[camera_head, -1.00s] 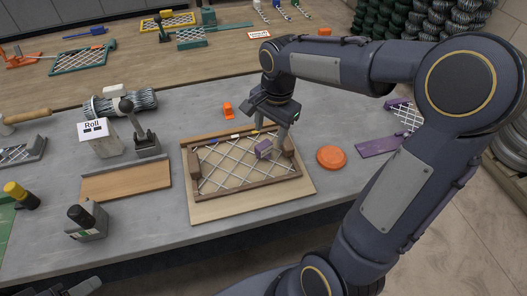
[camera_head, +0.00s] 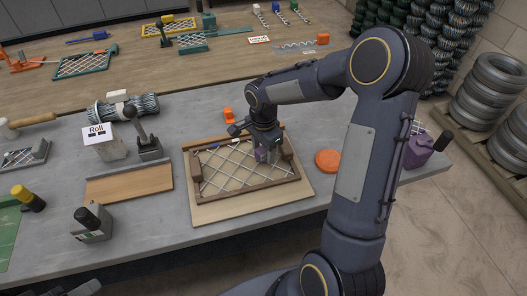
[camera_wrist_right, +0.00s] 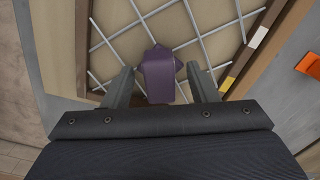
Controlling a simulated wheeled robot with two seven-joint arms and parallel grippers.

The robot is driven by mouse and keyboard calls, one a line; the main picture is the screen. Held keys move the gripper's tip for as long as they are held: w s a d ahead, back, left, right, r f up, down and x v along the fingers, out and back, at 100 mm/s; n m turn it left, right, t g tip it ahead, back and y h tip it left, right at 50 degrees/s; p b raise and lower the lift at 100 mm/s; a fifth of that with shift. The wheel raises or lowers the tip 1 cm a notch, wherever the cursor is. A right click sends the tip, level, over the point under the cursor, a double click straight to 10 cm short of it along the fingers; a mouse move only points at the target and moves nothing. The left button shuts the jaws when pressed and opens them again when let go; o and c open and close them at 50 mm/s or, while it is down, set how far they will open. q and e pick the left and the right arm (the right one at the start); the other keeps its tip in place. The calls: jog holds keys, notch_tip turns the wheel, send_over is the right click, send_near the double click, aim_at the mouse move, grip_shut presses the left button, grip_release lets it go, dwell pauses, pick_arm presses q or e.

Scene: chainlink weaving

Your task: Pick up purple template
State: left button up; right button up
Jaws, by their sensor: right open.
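The purple template (camera_head: 262,155) is a small block over the wire mesh, inside the right part of the wooden frame (camera_head: 235,198). In the right wrist view the purple template (camera_wrist_right: 160,75) has a pointed top and lies between my two grey fingers. My right gripper (camera_wrist_right: 160,84) is open, with one finger on each side of the template and visible gaps. In the head view my right gripper (camera_head: 266,148) points down over the frame and partly hides the template. A dark part at the bottom left edge may be my left gripper (camera_head: 86,288); its jaws do not show.
An orange disc (camera_head: 328,160) lies right of the frame, and a small orange piece (camera_head: 228,114) lies behind it. A purple device (camera_head: 418,150) stands at the right table end. A lever tool (camera_head: 149,145) and wooden board (camera_head: 128,184) are on the left.

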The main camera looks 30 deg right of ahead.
jog(key=shift+c, duration=0.2)
jog(key=c, duration=1.1)
grip_shut()
jog(key=shift+r, duration=0.2)
